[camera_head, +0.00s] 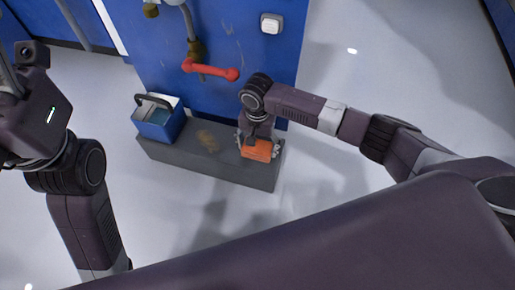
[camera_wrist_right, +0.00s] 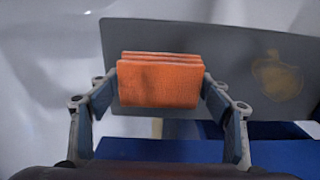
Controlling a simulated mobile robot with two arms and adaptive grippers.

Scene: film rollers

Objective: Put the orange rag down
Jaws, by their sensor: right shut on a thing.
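The orange rag (camera_head: 258,151) is a folded stack at the right end of a grey ledge (camera_head: 222,172). My right gripper (camera_head: 258,146) is shut on the rag from above. In the right wrist view the rag (camera_wrist_right: 160,82) sits between the two fingers, with its folded layers showing along the top edge. The grey ledge (camera_wrist_right: 230,50) lies behind and below it. I cannot tell whether the rag touches the ledge. My left arm shows at the left, but its fingertips are not in view.
A blue and white bucket (camera_head: 160,118) with a dark handle stands at the ledge's left end. A brownish stain (camera_head: 208,140) marks the ledge between bucket and rag. A red lever (camera_head: 210,69) on a pipe sticks out from the blue wall panel (camera_head: 235,30) above. Open floor lies in front.

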